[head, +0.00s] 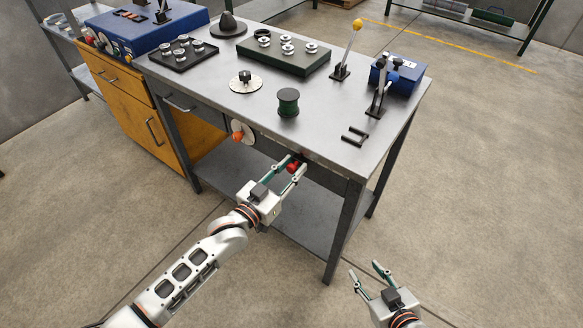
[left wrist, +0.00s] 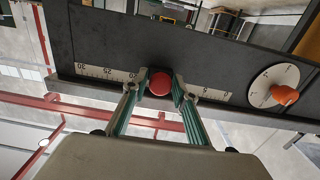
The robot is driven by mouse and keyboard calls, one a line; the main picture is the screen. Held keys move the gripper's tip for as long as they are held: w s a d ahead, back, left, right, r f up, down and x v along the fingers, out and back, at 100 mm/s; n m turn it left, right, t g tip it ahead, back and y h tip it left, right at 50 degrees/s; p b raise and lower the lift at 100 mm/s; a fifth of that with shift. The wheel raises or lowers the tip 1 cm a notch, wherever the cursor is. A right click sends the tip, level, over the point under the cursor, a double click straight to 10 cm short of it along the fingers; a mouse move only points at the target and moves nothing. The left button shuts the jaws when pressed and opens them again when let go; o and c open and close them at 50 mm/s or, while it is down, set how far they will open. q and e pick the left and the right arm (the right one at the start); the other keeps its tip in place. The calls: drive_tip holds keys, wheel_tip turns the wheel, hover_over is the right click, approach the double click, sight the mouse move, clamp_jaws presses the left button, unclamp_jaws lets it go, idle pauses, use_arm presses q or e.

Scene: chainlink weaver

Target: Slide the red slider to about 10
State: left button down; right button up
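The red slider (head: 293,167) is a round knob at the front edge of the workbench. In the left wrist view, the red slider (left wrist: 160,84) stands on a dark panel over a white scale (left wrist: 105,73), with higher numbers at left and 5 and 0 at right. It sits roughly midway, about 14 by spacing; the numbers beside it are hidden by the fingers. My left gripper (head: 290,169) has its fingers on both sides of the knob, seemingly touching it; it also shows in the left wrist view (left wrist: 161,88). My right gripper (head: 368,274) is open and empty, low at the right.
A white dial with an orange knob (head: 238,135) is on the same panel, also in the left wrist view (left wrist: 285,95). The bench top (head: 330,110) holds a green spool (head: 288,102), levers and trays. A bench leg (head: 343,235) stands between my grippers.

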use_arm(q)
drive_tip(key=w+a, duration=0.1)
drive_tip(key=a, duration=0.1)
drive_tip(key=w+a, duration=0.2)
drive_tip(key=shift+s+d, duration=0.1)
drive_tip(key=shift+s, duration=0.1)
drive_tip(key=c, duration=1.8)
unclamp_jaws()
drive_tip(key=v, duration=1.2)
drive_tip(key=s+a+f+n+g+y, duration=0.1)
drive_tip(key=s+a+f+y, duration=0.1)
drive_tip(key=s+f, duration=0.3)
drive_tip(key=s+a+f+n+g+y, duration=0.1)
drive_tip(key=s+a+f+y, duration=0.2)
drive_tip(key=s+a+f, duration=0.1)
drive_tip(key=s+a+f+g+y, duration=0.1)
drive_tip(key=s+a+f+y, duration=0.1)
drive_tip(key=s+f, duration=0.4)
drive_tip(key=shift+s+a+f+n+g+y, duration=0.1)
drive_tip(key=shift+s+a+n+g+y, duration=0.1)
drive_tip(key=shift+s+a, duration=0.3)
drive_tip(key=shift+s+a+n+g+y, duration=0.2)
drive_tip(key=shift+s+a, duration=0.1)
drive_tip(key=shift+s, duration=0.35)
